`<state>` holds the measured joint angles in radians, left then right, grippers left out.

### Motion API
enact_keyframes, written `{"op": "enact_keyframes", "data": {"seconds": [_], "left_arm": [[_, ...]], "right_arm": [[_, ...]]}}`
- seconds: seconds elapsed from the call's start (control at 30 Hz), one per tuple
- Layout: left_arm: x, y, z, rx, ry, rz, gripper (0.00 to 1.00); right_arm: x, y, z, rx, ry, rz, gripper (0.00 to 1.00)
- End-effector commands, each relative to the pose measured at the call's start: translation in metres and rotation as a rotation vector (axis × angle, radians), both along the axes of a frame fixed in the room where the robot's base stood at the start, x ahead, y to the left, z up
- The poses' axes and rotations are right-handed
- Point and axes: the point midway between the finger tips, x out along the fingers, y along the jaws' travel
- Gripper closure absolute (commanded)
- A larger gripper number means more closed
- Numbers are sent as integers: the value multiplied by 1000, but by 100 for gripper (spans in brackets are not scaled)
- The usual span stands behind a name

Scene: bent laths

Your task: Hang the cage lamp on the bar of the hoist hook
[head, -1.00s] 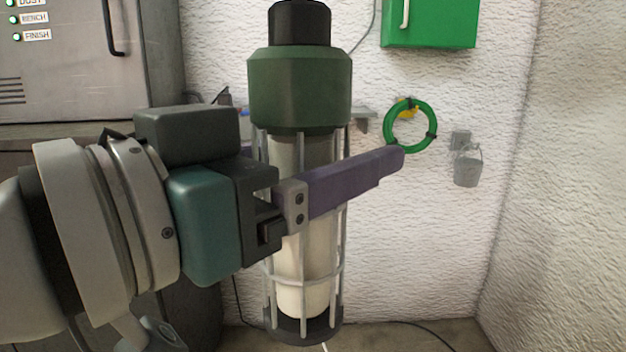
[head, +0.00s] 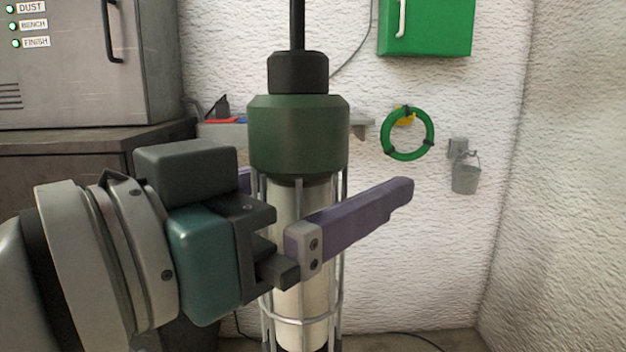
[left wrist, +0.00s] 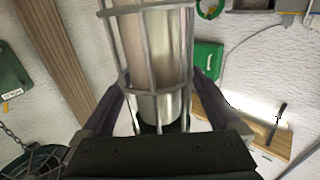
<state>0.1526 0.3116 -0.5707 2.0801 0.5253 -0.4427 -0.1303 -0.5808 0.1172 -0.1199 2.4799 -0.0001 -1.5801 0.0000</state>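The cage lamp (head: 298,135) hangs upright in the middle of the head view, with a green cap, a black collar and a pale tube inside grey wires. A thin black stem (head: 297,25) rises from the collar out of the top of the view. The hoist hook and its bar are not seen. My left gripper (head: 330,215) has its purple fingers on either side of the cage below the cap. The near finger stands out from the gripper body, and the fingers look open. In the left wrist view the cage (left wrist: 155,55) lies between them; contact is unclear.
A grey cabinet (head: 85,75) stands at the left. The space right of the lamp is clear.

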Motion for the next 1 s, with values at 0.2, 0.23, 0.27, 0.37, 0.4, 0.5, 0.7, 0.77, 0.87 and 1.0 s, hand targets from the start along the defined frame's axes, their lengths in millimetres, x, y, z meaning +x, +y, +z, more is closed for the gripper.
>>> {"op": "enact_keyframes", "data": {"seconds": [0.2, 0.23, 0.27, 0.37, 0.4, 0.5, 0.7, 0.77, 0.87, 1.0], "left_arm": [[0, 0, -3, 5, 6, 0, 0], [0, 0, -3, 5, 6, 0, 0], [-1, 1, -3, 5, 6, 0, 0], [-7, 7, -3, 5, 5, 1, 0], [-11, 11, -3, 6, 6, 1, 0], [-25, 25, -3, 8, 6, 1, 0], [-53, 53, -3, 7, 6, -2, 0], [-59, 59, -3, 5, 5, -1, 0], [-66, 66, -2, 3, 4, 0, 0], [-70, 71, 5, 24, 27, 14, 0]], "right_arm": [[0, 0, 0, 0, 0, 0, 0], [0, 0, 0, 0, 0, 0, 0], [0, 0, 0, 0, 0, 0, 0], [0, 0, 1, 0, -1, 0, 0], [0, 0, 1, 0, -1, 0, 0], [0, 0, 2, -1, -1, 1, 0], [0, -1, 2, -3, 0, 3, 0], [0, -1, 2, -4, -1, 3, 0], [0, -1, 2, -4, -1, 3, 0], [0, -1, 15, -4, -1, 3, 0]]}}
